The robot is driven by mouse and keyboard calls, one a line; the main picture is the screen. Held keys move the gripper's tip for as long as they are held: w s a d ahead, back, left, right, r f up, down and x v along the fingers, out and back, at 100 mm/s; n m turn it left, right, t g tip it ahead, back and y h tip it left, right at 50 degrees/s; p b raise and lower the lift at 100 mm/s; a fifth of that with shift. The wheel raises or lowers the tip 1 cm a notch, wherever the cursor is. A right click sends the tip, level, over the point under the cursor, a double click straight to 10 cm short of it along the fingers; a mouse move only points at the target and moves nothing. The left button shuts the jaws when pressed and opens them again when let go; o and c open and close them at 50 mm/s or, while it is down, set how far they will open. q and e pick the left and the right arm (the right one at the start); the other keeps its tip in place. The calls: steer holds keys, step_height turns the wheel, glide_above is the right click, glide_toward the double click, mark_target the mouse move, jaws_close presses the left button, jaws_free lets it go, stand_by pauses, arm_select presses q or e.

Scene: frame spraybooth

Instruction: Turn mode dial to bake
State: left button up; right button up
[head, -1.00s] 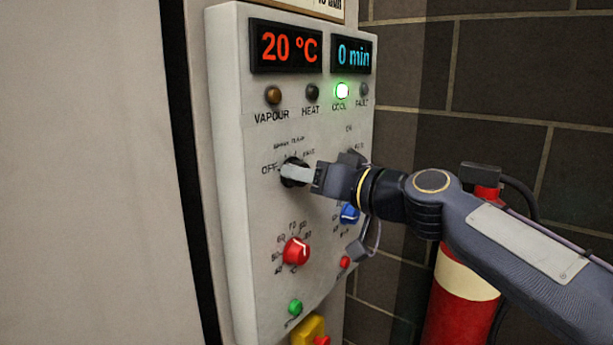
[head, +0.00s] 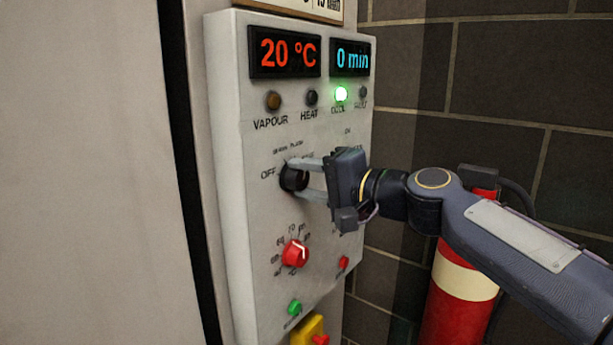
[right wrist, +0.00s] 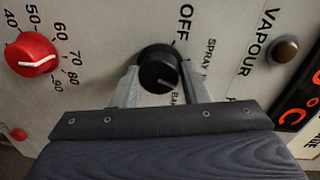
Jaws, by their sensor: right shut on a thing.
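The black mode dial (head: 290,178) sits on the grey control panel (head: 232,200), below the VAPOUR lamp. My right gripper (head: 301,179) is shut on it, one finger above and one below in the head view. In the right wrist view the fingers (right wrist: 161,80) lie on either side of the dial (right wrist: 157,66). The dial's white mark points down and slightly right, away from OFF, toward a label starting "BA". The rest of that label is hidden by my gripper. My left gripper is not in view.
A red knob (head: 295,254), a green button (head: 294,307) and a red button (head: 343,263) are below the dial. A green lamp (head: 341,94) is lit; displays (head: 285,50) read 20 °C and 0 min. A red extinguisher (head: 458,305) stands behind my right arm.

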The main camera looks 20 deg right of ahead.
steer(key=m+p, duration=0.1)
steer(key=m, duration=0.3)
steer(key=shift+m+y+p, duration=0.4)
steer(key=shift+m+p, duration=0.2)
steer(key=shift+m, duration=1.7)
steer(key=o, duration=1)
steer(key=shift+w, duration=0.1)
steer(key=shift+c, duration=0.2)
steer(key=v, duration=0.8)
steer(key=shift+b, duration=0.45)
